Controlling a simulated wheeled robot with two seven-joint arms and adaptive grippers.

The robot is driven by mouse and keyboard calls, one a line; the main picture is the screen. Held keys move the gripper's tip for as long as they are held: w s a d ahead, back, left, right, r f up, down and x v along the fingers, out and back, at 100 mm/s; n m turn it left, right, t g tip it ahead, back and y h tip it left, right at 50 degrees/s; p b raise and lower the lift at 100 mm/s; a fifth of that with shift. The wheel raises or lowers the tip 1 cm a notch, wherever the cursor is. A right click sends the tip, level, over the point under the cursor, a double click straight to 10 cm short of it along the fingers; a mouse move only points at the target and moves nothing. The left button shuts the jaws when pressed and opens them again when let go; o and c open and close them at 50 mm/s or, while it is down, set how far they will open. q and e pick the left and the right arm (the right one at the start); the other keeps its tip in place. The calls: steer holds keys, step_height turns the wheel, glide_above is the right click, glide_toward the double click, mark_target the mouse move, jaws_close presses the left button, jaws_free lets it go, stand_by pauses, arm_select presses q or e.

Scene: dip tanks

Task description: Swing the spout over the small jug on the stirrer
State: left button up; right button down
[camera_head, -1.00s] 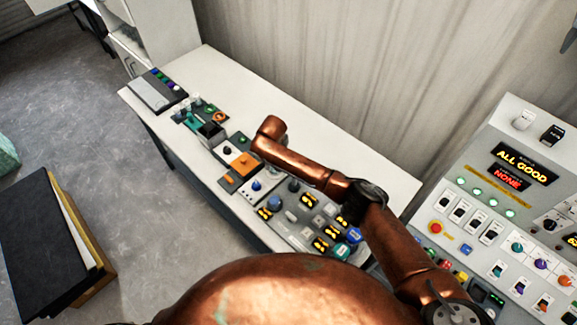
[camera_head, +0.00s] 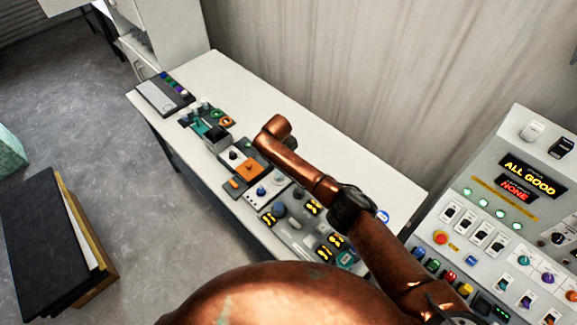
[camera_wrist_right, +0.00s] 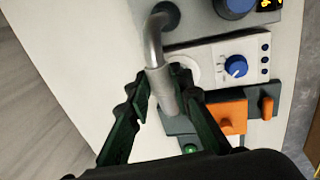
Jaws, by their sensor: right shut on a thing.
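The spout is a bent grey metal tube (camera_wrist_right: 153,45) in the right wrist view, running down from a dark round pivot. My right gripper (camera_wrist_right: 163,98) has dark green fingers shut on the spout's thicker lower sleeve. The stirrer (camera_wrist_right: 212,52) is a white unit with a blue knob, just right of the spout; it also shows in the head view (camera_head: 270,193). A pale round shape (camera_wrist_right: 186,67) sits at its left end, partly behind the spout; I cannot tell whether it is the small jug or the stirrer's plate. My left gripper is not in view.
An orange block unit (camera_head: 255,168) stands beside the stirrer. A grey panel with yellow displays (camera_head: 290,232) lies nearer me. A keypad box (camera_head: 165,95) is at the bench's far end. The bench top (camera_head: 240,90) by the wall is clear. A tall control console (camera_head: 480,215) stands at right.

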steer(key=shift+f, duration=0.15)
steer(key=c, duration=1.7)
jaws_free()
steer(key=r, duration=0.4)
steer(key=s+a+r, duration=0.1)
steer(key=r, duration=0.7)
steer(key=shift+s+a, duration=0.3)
steer(key=shift+a, duration=0.05)
